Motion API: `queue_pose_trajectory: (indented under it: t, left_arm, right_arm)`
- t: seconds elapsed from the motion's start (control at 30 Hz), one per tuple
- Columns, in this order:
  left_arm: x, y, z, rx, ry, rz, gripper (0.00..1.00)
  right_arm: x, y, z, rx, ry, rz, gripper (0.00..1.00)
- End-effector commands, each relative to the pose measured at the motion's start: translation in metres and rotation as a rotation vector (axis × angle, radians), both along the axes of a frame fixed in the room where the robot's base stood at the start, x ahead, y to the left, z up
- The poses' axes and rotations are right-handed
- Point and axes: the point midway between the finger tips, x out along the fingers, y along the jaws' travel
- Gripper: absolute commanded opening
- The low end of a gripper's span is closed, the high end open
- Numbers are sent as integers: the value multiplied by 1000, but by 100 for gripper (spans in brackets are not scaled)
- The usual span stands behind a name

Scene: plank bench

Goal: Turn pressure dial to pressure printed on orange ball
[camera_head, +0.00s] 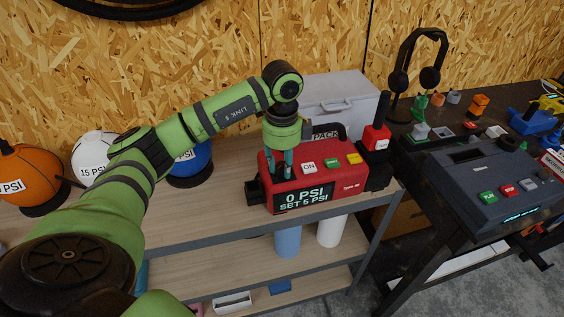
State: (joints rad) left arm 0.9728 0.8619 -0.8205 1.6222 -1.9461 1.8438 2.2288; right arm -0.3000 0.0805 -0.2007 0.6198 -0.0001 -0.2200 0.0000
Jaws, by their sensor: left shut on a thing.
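The orange ball (35,178) stands at the far left on a dark ring. Its white label shows "PSI", but the number before it cannot be read. The red air pump (325,178) sits on the plank bench, and its display (304,197) reads "0 PSI" and "SET 5 PSI". My left gripper (281,172) points down at the pump's top left, shut on what appears to be the pressure dial, which its fingers hide. My right gripper is out of view.
A white ball (93,152) marked "15 PSI" and a blue ball (190,165) stand behind my left arm. White, green and yellow buttons (331,162) lie just right of the gripper. A grey case (340,92) stands behind the pump. A dark console (490,180) is at right.

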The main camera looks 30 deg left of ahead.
Motion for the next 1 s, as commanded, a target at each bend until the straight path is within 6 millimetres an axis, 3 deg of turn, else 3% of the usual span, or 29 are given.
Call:
queue_pose_trajectory:
  t: [0.03,0.1,0.53,1.0]
  left_arm:
    - [0,0,0,0,-2,3,36]
    - [0,0,0,0,-2,2,56]
    - [1,0,8,-1,-4,0,56]
    - [1,1,99,1,-6,2,56]
  right_arm:
    - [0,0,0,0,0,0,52]
    - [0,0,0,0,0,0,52]
    - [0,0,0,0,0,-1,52]
    - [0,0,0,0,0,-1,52]
